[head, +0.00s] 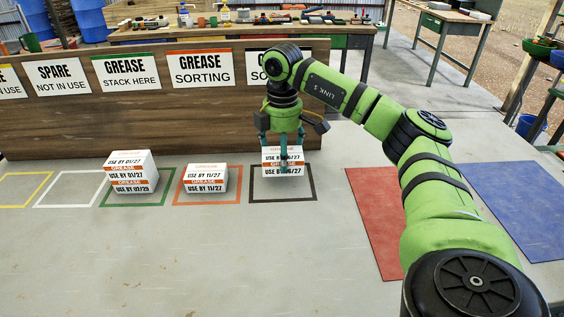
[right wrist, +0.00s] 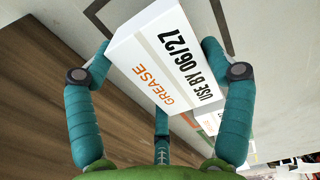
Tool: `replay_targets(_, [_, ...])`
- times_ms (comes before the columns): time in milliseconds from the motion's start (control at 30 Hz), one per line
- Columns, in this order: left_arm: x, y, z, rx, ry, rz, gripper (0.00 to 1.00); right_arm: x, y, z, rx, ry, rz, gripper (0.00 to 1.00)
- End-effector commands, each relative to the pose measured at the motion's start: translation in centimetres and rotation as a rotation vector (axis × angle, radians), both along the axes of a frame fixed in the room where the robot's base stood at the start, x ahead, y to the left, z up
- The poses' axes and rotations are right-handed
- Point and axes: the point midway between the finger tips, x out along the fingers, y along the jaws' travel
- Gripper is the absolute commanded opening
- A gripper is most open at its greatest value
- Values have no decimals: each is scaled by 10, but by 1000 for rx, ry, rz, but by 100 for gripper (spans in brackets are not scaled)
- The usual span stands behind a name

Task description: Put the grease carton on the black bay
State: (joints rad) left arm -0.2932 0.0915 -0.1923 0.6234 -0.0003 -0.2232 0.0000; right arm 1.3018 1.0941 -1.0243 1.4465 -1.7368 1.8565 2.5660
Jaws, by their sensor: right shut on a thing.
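The grease carton (head: 271,168) is white with an orange band and reads "USE BY 06/27". My right gripper (head: 284,147) points down and is shut on it. In the head view the carton appears over the back part of the black bay (head: 314,185), a black outline on the floor; whether it touches the floor I cannot tell. In the right wrist view the carton (right wrist: 165,65) is between the teal fingers, and a dark floor line passes behind it. My left gripper is not in view.
A grease carton (head: 206,178) marked 11/27 sits in the orange bay (head: 178,199). A taller grease stack (head: 131,172) stands in the green bay (head: 109,201). A wooden board (head: 150,123) with signs rises behind the bays. Red (head: 378,220) and blue (head: 515,205) floor mats lie right.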

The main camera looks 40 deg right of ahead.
Motion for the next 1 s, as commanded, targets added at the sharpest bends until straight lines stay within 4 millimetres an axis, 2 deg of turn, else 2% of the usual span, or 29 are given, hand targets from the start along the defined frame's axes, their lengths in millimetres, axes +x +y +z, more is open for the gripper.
replay_targets(100, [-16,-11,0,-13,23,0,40,4,1,-7,-1,1,1,46])
replay_targets(200, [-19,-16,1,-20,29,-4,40,3,0,-23,-2,4,0,46])
replay_targets(400, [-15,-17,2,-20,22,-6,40,3,0,-42,-1,-1,0,46])
replay_targets(767, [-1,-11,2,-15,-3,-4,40,3,0,-46,0,-1,0,46])
replay_targets(800, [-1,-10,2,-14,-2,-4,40,3,0,-46,0,-1,0,93])
replay_targets(833, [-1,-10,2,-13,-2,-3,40,3,0,-46,0,-1,0,100])
replay_targets(1000, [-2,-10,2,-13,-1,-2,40,3,0,-45,0,-1,0,100])
